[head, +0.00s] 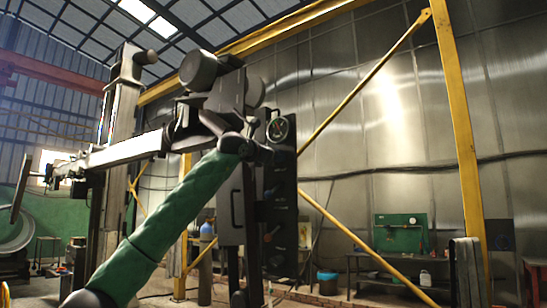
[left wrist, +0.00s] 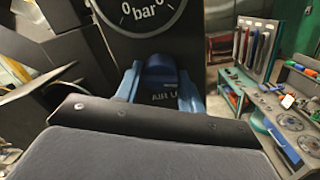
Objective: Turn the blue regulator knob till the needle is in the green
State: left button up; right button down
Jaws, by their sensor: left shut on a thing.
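The blue regulator knob (left wrist: 158,72) shows in the left wrist view just beyond my left gripper, below the pressure gauge (left wrist: 138,12). My left gripper (head: 262,153) is shut on the knob at the upper part of a dark upright panel (head: 284,205). In the head view the gripper hides the knob. The round gauge (head: 278,129) shows just above the gripper. Its needle is too small to read there, and the left wrist view cuts off the upper dial, showing only "0 bar 0". My right gripper is in neither view.
Several small fittings sit lower on the panel. Large grey machinery (head: 205,70) is close above my left arm. Yellow diagonal braces (head: 365,80) run behind. A workbench with a green tool board (head: 400,232) stands at the right, well back.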

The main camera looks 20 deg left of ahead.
pick_arm(q)
jog(key=shift+d+f+m, duration=0.1)
jog(key=shift+f+m, duration=0.1)
jog(key=shift+m, duration=0.4)
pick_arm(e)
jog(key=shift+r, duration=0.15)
pick_arm(q)
jog(key=o, duration=0.8)
jog(key=shift+o, duration=0.6)
jog(key=shift+r, duration=0.1)
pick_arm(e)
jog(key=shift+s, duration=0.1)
pick_arm(q)
jog(key=b+v, duration=0.3)
jog(key=v, duration=0.4)
jog(key=shift+s, duration=0.35)
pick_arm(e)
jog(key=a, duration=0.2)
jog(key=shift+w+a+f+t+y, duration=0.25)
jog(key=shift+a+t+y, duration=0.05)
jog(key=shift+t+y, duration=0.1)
